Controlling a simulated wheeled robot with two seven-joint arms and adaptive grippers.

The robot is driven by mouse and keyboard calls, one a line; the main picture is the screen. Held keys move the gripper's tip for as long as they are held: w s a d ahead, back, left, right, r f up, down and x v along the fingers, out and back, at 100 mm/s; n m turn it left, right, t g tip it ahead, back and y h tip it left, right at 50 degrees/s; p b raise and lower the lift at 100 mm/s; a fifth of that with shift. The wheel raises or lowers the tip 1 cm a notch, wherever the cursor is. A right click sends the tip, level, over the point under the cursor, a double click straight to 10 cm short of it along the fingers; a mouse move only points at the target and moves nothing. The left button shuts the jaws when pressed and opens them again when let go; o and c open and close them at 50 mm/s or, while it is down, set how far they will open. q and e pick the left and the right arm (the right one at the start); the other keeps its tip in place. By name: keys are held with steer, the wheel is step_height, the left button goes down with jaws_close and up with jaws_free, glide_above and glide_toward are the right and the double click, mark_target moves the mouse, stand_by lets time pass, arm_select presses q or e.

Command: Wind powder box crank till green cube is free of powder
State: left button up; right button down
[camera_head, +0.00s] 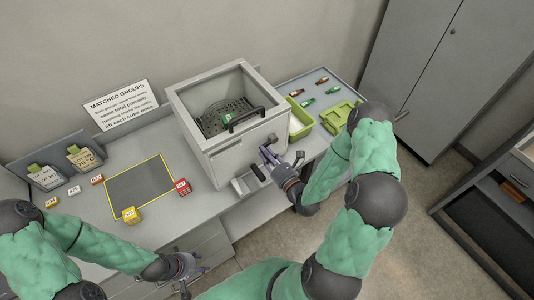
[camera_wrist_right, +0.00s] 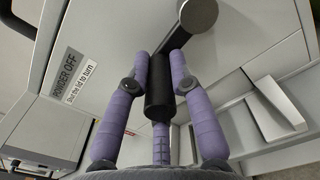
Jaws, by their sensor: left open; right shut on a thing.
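My right gripper (camera_head: 268,155) is at the box's front face. In the right wrist view its purple fingers are closed around the black grip of the crank (camera_wrist_right: 158,98), whose arm runs up to a round hub (camera_wrist_right: 198,15). A label reading "POWDER OFF" (camera_wrist_right: 68,78) is beside it. My left gripper (camera_head: 185,273) is open and empty, low in front of the bench.
A yellow-outlined dark mat (camera_head: 140,188) lies left of the box, with a yellow cube (camera_head: 131,215) and a red cube (camera_head: 183,187) at its edges. A green tray (camera_head: 299,120) stands right of the box. A sign (camera_head: 121,104) leans behind.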

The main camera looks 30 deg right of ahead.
steer(key=shift+d, duration=0.1)
steer(key=c, duration=1.1)
jaws_free()
steer(key=s, duration=1.2)
steer(key=shift+d, duration=0.4)
